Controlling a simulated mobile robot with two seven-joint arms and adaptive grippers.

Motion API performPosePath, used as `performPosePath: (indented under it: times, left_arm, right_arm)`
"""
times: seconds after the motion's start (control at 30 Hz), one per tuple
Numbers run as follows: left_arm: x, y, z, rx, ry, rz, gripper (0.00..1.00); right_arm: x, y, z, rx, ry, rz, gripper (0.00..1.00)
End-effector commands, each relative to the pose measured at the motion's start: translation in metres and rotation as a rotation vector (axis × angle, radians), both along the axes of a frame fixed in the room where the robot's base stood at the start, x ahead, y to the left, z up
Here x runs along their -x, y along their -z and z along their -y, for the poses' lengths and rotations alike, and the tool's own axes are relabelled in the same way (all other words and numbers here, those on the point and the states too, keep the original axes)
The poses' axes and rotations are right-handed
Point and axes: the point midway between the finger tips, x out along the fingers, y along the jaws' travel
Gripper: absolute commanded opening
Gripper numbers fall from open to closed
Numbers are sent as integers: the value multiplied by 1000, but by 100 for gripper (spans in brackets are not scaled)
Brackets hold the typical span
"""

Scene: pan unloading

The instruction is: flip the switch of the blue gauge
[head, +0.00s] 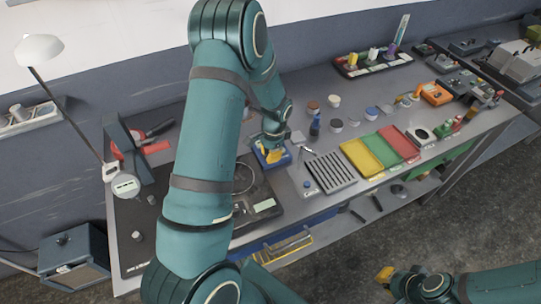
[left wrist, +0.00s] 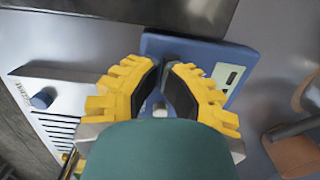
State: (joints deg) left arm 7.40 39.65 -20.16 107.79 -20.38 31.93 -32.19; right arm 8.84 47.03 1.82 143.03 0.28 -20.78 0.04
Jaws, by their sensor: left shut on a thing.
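The blue gauge (head: 284,160) sits on the grey workbench in the head view, behind the slotted grate. In the left wrist view, the blue gauge (left wrist: 235,56) is a flat blue box with a small pale display on its right side. My left gripper (head: 272,151) points down at it. In the left wrist view, the yellow fingers of my left gripper (left wrist: 166,82) are closed in on a dark switch (left wrist: 178,74) on the gauge, whose lower part they hide. My right gripper (head: 385,273) is low at the bottom right, off the bench; its finger gap is not clear.
The slotted grate (head: 330,172), a yellow tray (head: 362,158) and a red tray (head: 398,143) lie to the right of the gauge. A dark blue bottle (head: 315,127) and small jars stand behind. A black scale (head: 262,197) lies in front, partly behind my left arm.

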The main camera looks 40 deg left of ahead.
Motion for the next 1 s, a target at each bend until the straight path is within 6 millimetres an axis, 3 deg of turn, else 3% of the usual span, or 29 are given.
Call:
performPosePath:
  times: [0.3,1.0]
  left_arm:
    - [6,6,1,68,2,112,0]
    - [11,6,-1,69,-1,102,0]
  right_arm:
    - [-1,24,-1,4,0,0,0]
    - [-1,30,-1,6,1,-1,0]
